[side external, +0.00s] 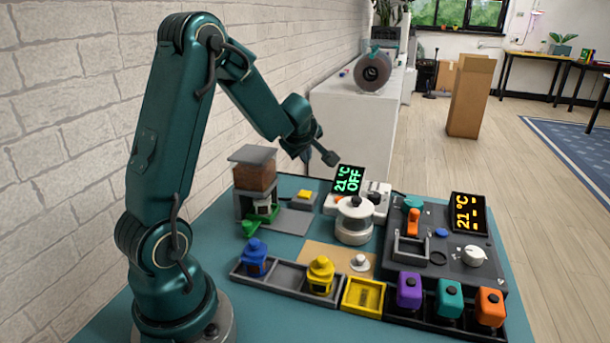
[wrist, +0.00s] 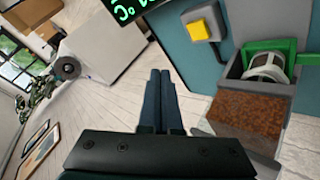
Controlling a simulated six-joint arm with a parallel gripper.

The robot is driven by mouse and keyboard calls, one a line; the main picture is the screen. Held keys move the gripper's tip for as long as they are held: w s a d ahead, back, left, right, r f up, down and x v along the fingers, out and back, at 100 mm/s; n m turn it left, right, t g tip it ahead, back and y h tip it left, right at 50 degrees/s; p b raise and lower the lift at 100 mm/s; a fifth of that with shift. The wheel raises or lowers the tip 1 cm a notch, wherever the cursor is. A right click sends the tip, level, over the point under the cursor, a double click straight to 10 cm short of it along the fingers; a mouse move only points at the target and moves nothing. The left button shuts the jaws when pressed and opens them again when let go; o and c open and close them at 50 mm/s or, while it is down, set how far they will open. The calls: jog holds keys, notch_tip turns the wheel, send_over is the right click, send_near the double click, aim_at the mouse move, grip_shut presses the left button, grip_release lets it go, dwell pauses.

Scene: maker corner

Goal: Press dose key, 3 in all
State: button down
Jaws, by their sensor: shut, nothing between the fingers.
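The likely dose key is a yellow square button (side external: 305,195) on a grey block beside the dispenser; no lettering on it can be read. It also shows in the wrist view (wrist: 199,28), up and right of my fingertips. The dispenser (side external: 254,178) is a grey housing with a brown-filled hopper and a green part below it; it also shows in the wrist view (wrist: 245,110). My gripper (side external: 331,158) is shut and empty, in the air above and right of the key, apart from it. Its closed fingers show in the wrist view (wrist: 160,75).
A white kettle (side external: 355,222) stands near a display (side external: 348,180) reading 21 °C OFF. A dark station (side external: 450,265) with an orange lever stands at right. Blue (side external: 255,258) and yellow (side external: 320,275) containers sit in the front tray. A brick wall borders the left.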

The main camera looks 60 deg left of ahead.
aim_at(305, 196)
jog(key=shift+f, duration=3.4)
jog(key=shift+f, duration=0.1)
jog(key=shift+f, duration=0.3)
jog(key=shift+f, duration=0.5)
jog(key=shift+r, duration=0.1)
jog(key=shift+d+r, duration=0.1)
jog(key=shift+r, duration=0.7)
jog(key=shift+r, duration=2.5)
dwell(0.3)
